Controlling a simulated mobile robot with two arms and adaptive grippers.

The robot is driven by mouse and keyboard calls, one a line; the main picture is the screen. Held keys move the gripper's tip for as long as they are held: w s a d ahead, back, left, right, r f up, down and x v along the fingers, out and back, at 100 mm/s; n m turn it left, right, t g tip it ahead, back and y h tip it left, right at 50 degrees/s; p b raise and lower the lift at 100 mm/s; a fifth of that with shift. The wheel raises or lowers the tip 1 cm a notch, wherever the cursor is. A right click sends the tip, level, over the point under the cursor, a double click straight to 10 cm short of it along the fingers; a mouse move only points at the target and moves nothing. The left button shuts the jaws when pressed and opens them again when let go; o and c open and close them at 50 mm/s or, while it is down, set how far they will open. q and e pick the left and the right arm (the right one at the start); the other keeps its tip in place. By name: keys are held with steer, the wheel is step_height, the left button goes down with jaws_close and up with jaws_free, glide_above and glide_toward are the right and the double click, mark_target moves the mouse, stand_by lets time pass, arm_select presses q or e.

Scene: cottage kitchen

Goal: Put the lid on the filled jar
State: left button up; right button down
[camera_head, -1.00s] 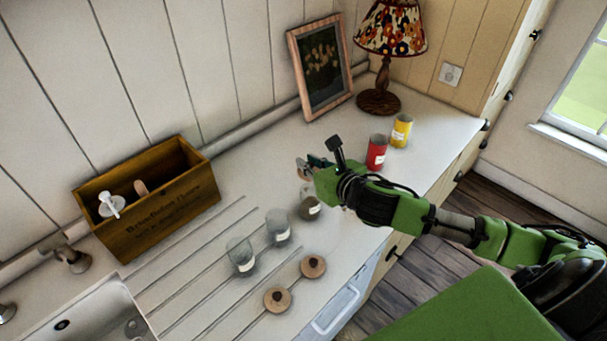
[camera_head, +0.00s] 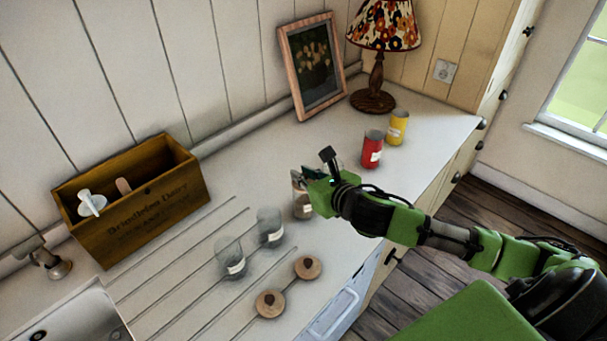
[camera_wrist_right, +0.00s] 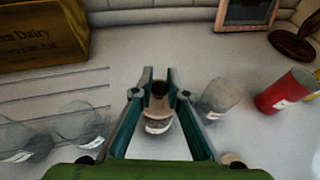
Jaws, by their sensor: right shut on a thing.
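My right gripper (camera_head: 302,178) is shut on a wooden lid; its dark brown knob (camera_wrist_right: 160,89) shows between the fingertips in the wrist view. The filled jar (camera_head: 302,208), glass with a white label and brown contents, stands upright on the counter directly below the gripper. It also shows in the wrist view (camera_wrist_right: 157,127). The lid is at or just above the jar mouth; the fingers hide whether it is seated. Two other wooden lids with dark knobs, a nearer one (camera_head: 270,303) and a farther one (camera_head: 308,267), lie on the counter. My left gripper is out of view.
Two empty glass jars (camera_head: 230,258) (camera_head: 270,227) stand left of the filled jar. Another clear glass (camera_wrist_right: 219,97) is close right of the fingers. A red can (camera_head: 372,150), yellow can (camera_head: 397,127), lamp (camera_head: 373,98), picture frame (camera_head: 312,65) and wooden crate (camera_head: 140,215) stand farther back.

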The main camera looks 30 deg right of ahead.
steer(key=shift+p, duration=0.7)
stand_by(0.9)
steer(key=shift+f+b, duration=0.45)
steer(key=shift+f, duration=0.2)
stand_by(0.3)
steer(key=c, duration=2.3)
jaws_free()
steer(key=shift+s+r, duration=0.1)
steer(key=shift+p+v, duration=0.75)
steer(key=shift+v, duration=0.6)
steer(key=p+v, duration=0.3)
steer(key=v, duration=0.5)
steer(key=shift+s, duration=0.1)
steer(key=shift+s, duration=0.1)
